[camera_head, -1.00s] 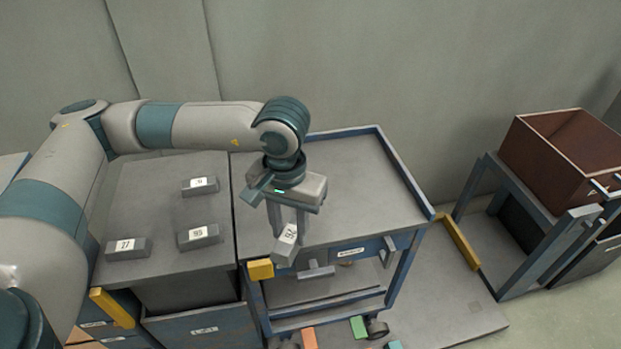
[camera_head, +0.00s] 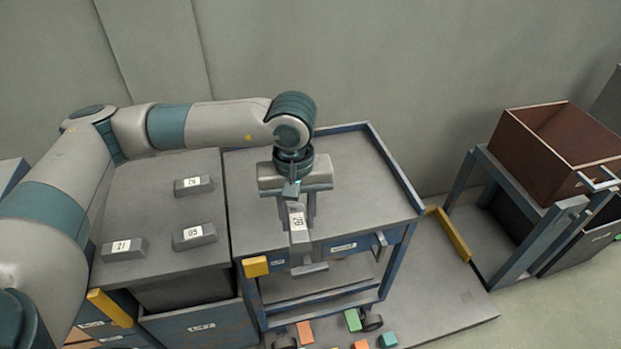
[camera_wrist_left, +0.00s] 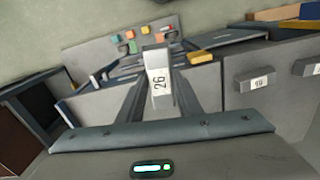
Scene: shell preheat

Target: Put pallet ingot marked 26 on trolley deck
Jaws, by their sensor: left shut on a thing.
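The grey ingot (camera_head: 299,240) with a white label is held by my left gripper (camera_head: 298,218). In the left wrist view the ingot (camera_wrist_left: 158,85) reads 26 and sits between the two fingers (camera_wrist_left: 160,95). The trolley deck (camera_head: 365,185) is the grey top of a blue-framed wheeled trolley, and its visible surface is bare. The ingot shows across the deck's front edge, seen from above; its height over the deck cannot be told. My right gripper is out of view.
Three labelled ingots stand on the grey bench left of the trolley: one at the back (camera_head: 194,186), one nearer (camera_head: 194,236), one at front left (camera_head: 124,249). A yellow block (camera_head: 255,266) is at the trolley's front left corner. A brown box (camera_head: 555,150) stands on a frame at right.

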